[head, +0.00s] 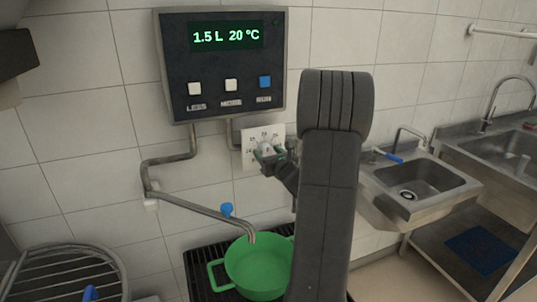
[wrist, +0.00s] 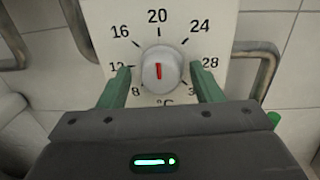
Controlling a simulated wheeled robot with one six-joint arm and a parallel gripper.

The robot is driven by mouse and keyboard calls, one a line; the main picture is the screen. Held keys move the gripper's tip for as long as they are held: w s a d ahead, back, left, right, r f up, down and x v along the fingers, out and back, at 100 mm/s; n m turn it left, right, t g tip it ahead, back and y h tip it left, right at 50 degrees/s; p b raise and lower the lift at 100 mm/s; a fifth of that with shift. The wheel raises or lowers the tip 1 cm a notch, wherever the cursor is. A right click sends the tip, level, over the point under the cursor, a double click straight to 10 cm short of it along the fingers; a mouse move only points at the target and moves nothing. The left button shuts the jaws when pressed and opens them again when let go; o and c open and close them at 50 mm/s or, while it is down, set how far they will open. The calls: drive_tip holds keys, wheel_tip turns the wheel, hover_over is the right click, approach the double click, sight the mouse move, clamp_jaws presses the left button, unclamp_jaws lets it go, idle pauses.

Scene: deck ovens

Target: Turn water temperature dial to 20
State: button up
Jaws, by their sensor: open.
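The water temperature dial (wrist: 160,70) is a round white knob with a red mark, on a white plate (wrist: 215,20) numbered from 8 up past 28. The red mark stands upright, in line with 20. The dial also shows in the head view (head: 265,148), partly behind my gripper. The dark control box (head: 222,75) above reads 1.5 L and 20 °C. My gripper (wrist: 160,76) is open, its green fingers spread on the left and right of the dial with a gap on each side. It also shows in the head view (head: 269,158).
The control box has two white buttons and a blue button (head: 265,82). A metal spout (head: 200,207) reaches over a green pot (head: 258,270) below. Pipes run beside the plate. Steel sinks (head: 415,180) stand at right, and a wire rack (head: 65,275) is at lower left.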

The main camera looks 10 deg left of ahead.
drive_tip(key=b+v, duration=0.2)
drive_tip(key=v, duration=1.1)
drive_tip(key=shift+s+d, duration=0.25)
drive_tip(key=shift+d, duration=0.05)
drive_tip(key=shift+a, duration=0.1)
drive_tip(key=p+x, duration=0.2)
drive_tip(key=x, duration=1.1)
drive_tip(key=shift+w+a+r, duration=0.1)
drive_tip(key=shift+w+a, duration=0.1)
drive_tip(key=shift+w, duration=0.1)
drive_tip(key=shift+p, duration=0.4)
drive_tip(key=shift+b, duration=0.4)
